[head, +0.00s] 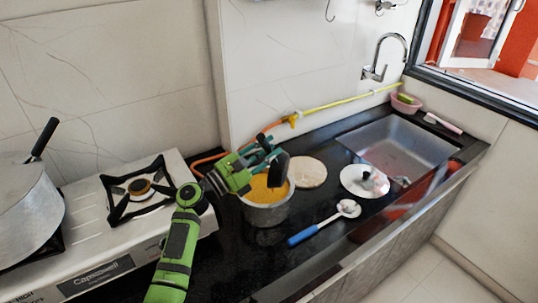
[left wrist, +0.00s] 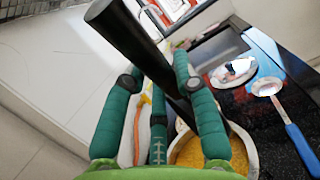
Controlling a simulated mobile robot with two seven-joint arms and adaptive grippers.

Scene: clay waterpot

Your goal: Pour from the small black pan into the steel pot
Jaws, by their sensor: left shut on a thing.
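The small dark grey pan (head: 266,213) stands upright on the black counter right of the stove, with yellow-orange contents inside. The contents also show in the left wrist view (left wrist: 200,150), where fingers hide part of the pan. Its black handle (left wrist: 130,40) slants up from the rim between the fingers. My left gripper (head: 266,160) is shut on this handle, above the back of the pan. The large steel pot (head: 28,215) sits on the stove at the far left, partly cut off, with a black handle sticking up; its inside is not visible. My right gripper is not in view.
A round pale board (head: 307,172), a white plate (head: 352,180) and a blue-handled ladle (head: 315,230) lie right of the pan. The sink (head: 405,145) is farther right. A tiled wall is behind.

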